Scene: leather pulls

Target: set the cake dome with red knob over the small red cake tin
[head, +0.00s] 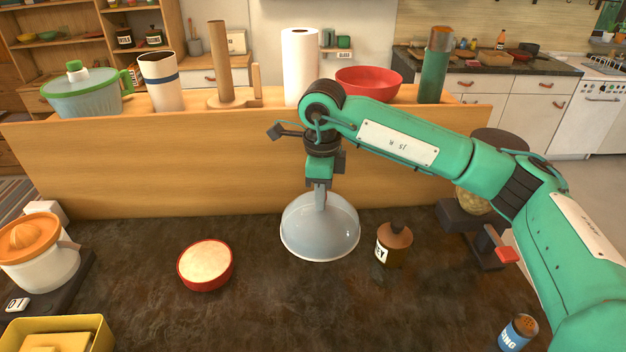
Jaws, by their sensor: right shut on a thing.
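The cake dome (320,232) is a clear, pale bowl-shaped cover, rim down, near the middle of the dark counter. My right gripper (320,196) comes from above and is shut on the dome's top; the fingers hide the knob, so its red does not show. I cannot tell whether the rim touches the counter or hangs just above it. The small red cake tin (206,283) stands uncovered to the left of the dome, with a pale cake filling it. The dome and tin are apart, with bare counter between them. My left gripper is not in view.
A brown-lidded jar (393,249) stands close right of the dome. An orange-topped juicer (38,260) and a yellow container (58,334) are at left. A blue shaker (517,333) and a dark scale (470,215) are at right. A wooden ledge (180,165) rises behind.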

